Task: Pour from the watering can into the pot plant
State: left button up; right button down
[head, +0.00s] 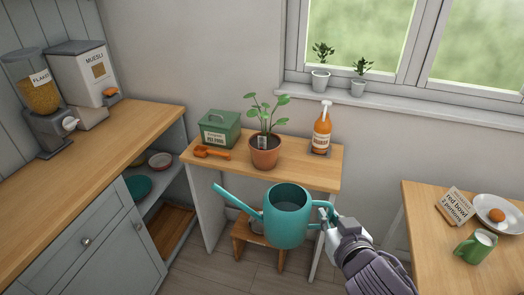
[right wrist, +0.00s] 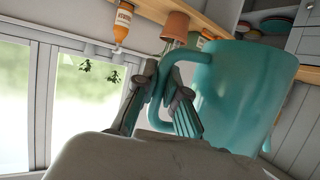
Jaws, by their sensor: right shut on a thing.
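The teal watering can (head: 290,228) is held in the air in front of the small wooden table, its spout pointing up and left. It looks roughly upright in the head view. My right gripper (head: 328,217) is shut on its handle; the right wrist view also shows the can (right wrist: 240,95) and the fingers (right wrist: 165,105) around the handle. The pot plant (head: 265,150), a leafy plant in a terracotta pot with a small label, stands on the small table, behind the can and apart from it. The terracotta pot (right wrist: 176,26) also shows in the right wrist view. My left gripper is not in view.
On the small table (head: 318,178) are a green box (head: 220,130), an orange scoop (head: 211,153) and an orange spray bottle (head: 321,130). A stool (head: 250,240) stands below. A counter (head: 90,150) is at left; another table (head: 430,230) with a green mug (head: 475,247) is at right.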

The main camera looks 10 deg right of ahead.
aim_at(264, 146)
jog(key=i+j+z, duration=0.1)
jog(key=j, duration=0.35)
jog(key=i+j+z, duration=0.1)
jog(key=j, duration=0.3)
jog(key=i+j+z, duration=0.15)
jog(key=j, duration=0.3)
jog(key=i+l+z, duration=0.1)
jog(key=i+z, duration=0.3)
jog(key=i+j+z, duration=0.1)
jog(key=i+j, duration=0.3)
jog(key=i, duration=0.2)
